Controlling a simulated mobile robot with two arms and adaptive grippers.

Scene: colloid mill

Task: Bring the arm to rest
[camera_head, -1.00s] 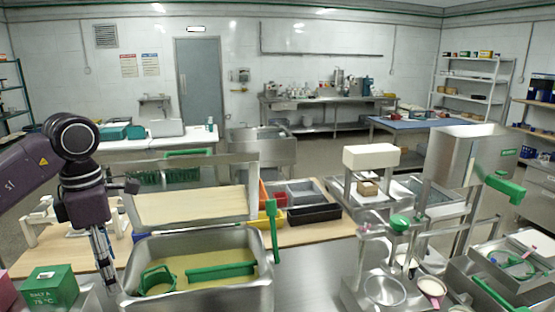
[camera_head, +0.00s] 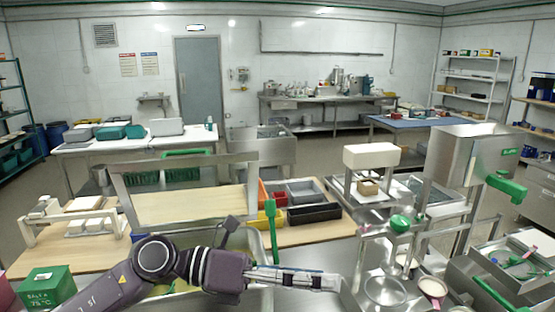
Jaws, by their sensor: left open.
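My left arm comes in low from the left. Its gripper (camera_head: 312,281) lies nearly level and points right, over the bare steel bench just right of the steel basin (camera_head: 266,262). The jaws are open and I see nothing between them; they show edge-on. The arm hides most of the basin and the green things in it. My right gripper is not in view.
A green-handled tool (camera_head: 271,230) stands upright at the basin's right rim, close behind the gripper. The steel mill (camera_head: 468,158) with its green handle stands at the right. A green box (camera_head: 47,287) is at the lower left.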

